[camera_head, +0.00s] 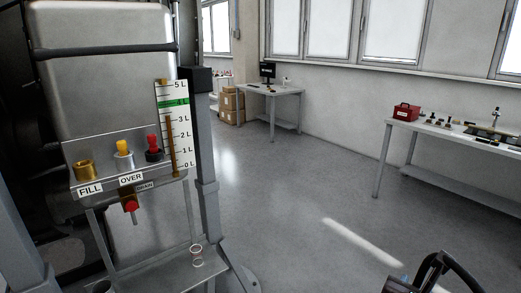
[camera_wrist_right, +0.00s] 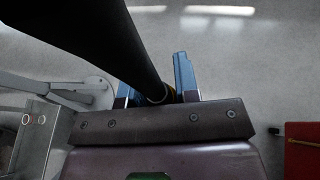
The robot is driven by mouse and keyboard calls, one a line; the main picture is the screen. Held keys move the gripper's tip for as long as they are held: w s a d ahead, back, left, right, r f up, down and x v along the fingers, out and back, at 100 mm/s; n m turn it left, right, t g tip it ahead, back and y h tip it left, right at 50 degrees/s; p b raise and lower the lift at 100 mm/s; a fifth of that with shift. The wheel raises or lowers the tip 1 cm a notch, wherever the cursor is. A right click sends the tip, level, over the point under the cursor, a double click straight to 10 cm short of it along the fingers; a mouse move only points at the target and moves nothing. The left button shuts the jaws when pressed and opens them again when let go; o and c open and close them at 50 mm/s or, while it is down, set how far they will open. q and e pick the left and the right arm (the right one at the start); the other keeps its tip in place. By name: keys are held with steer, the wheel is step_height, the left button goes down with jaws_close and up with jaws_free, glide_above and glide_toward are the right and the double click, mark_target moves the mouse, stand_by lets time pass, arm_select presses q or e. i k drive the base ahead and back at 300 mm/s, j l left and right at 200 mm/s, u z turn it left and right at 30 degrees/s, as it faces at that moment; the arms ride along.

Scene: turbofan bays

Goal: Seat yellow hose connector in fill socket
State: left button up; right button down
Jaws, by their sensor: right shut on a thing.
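The brass fill socket (camera_head: 85,170) sits on the ledge of the grey tank at left in the head view, above a FILL label, and its mouth looks empty. My right gripper (camera_wrist_right: 153,84) is shut on the yellow hose connector (camera_wrist_right: 173,94); only a thin yellowish edge of it shows beside the black hose (camera_wrist_right: 110,40). In the head view, part of my right gripper and the black hose (camera_head: 462,270) show at the bottom right, far from the socket. The connector is hidden there. My left gripper is not in view.
Beside the socket stand a port with a yellow cap (camera_head: 123,147) and one with a red cap (camera_head: 152,143). A red drain valve (camera_head: 130,203) hangs below. A clear cup (camera_head: 197,255) stands on the lower shelf. Open floor lies between the tank and the right bench (camera_head: 450,134).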

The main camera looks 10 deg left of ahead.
mark_target(86, 173)
steer(key=u, duration=0.35)
steer(key=j+u, duration=0.15)
steer(key=u, duration=0.6)
steer(key=i, duration=0.05)
